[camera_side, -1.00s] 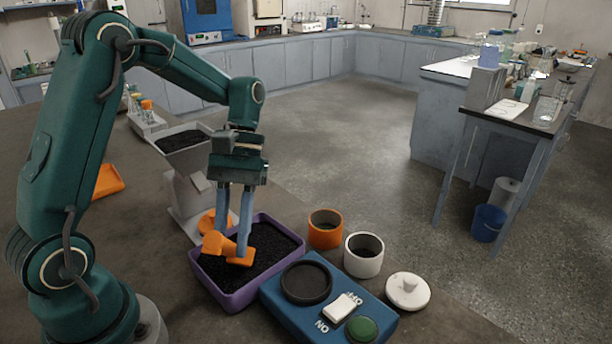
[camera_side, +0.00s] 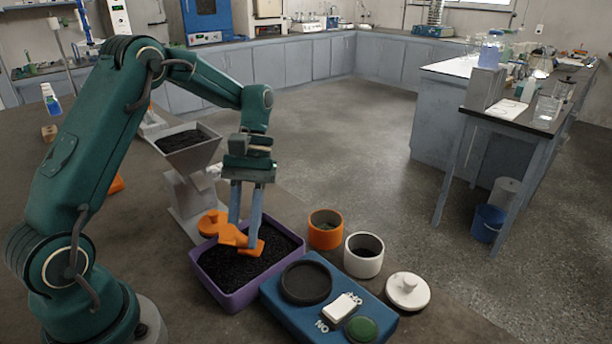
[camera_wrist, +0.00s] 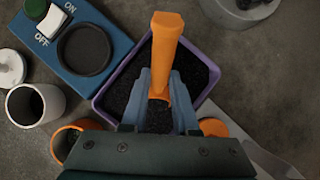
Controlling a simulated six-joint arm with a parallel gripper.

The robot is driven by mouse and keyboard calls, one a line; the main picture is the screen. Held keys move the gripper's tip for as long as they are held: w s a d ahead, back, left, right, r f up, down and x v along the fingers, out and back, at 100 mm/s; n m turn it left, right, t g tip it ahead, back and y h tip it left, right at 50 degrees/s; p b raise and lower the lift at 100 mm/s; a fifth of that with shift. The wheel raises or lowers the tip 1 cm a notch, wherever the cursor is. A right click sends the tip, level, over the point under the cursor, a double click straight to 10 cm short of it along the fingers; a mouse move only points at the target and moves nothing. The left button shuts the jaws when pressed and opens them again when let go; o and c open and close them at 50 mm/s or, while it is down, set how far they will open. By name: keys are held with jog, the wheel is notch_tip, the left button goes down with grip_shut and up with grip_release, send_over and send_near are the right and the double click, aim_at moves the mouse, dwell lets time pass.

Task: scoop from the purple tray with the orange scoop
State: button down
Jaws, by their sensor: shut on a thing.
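The purple tray (camera_side: 231,300) lies on the bench, filled with black grains (camera_side: 240,269). My gripper (camera_side: 246,235) is over the tray, shut on the orange scoop (camera_side: 232,236). The scoop is held low over the tray, at its far part in the side view. I cannot tell whether its bowl touches the grains or carries any. In the wrist view the scoop (camera_wrist: 165,45) runs up between the blue-grey fingers (camera_wrist: 160,98), with the tray's purple rim (camera_wrist: 100,104) around it.
A blue shaker base (camera_side: 283,304) with a switch stands right of the tray. An orange cup (camera_side: 325,235), a white cup (camera_side: 364,262) and a white lid (camera_side: 408,291) are behind and beside it. A grey hopper (camera_side: 190,170) of black grains stands behind the tray. An orange round piece (camera_side: 209,222) lies near it.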

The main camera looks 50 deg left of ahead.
aim_at(234, 241)
jog(key=shift+w+a, duration=0.15)
jog(key=shift+w, duration=0.05)
jog(key=t+y, duration=0.1)
jog(key=t, duration=0.1)
jog(key=s+f+t+y, duration=0.1)
jog(key=shift+d+y, duration=0.3)
jog(key=shift+d, duration=0.05)
jog(key=t, duration=0.1)
jog(key=t+y, duration=0.1)
jog(key=f+t, duration=0.1)
jog(key=shift+s+d+y, duration=0.3)
jog(key=shift+s+y, duration=0.1)
jog(key=shift+s+d+r+g+h, duration=0.15)
jog(key=shift+r+g+h, duration=0.35)
jog(key=shift+r+g, duration=0.3)
jog(key=shift+s+r, duration=0.15)
jog(key=shift+r, duration=0.05)
jog(key=shift+s+d+r+t+y, duration=0.2)
jog(key=shift+t+y, duration=0.25)
jog(key=shift+t, duration=0.2)
jog(key=shift+s+d+r+t+y, duration=0.15)
jog(key=shift+t+y, duration=0.25)
jog(key=shift+t, duration=0.2)
jog(key=shift+s+d+r+t+y, duration=0.1)
jog(key=shift+s+d+t+y, duration=0.1)
jog(key=shift+t+y, duration=0.35)
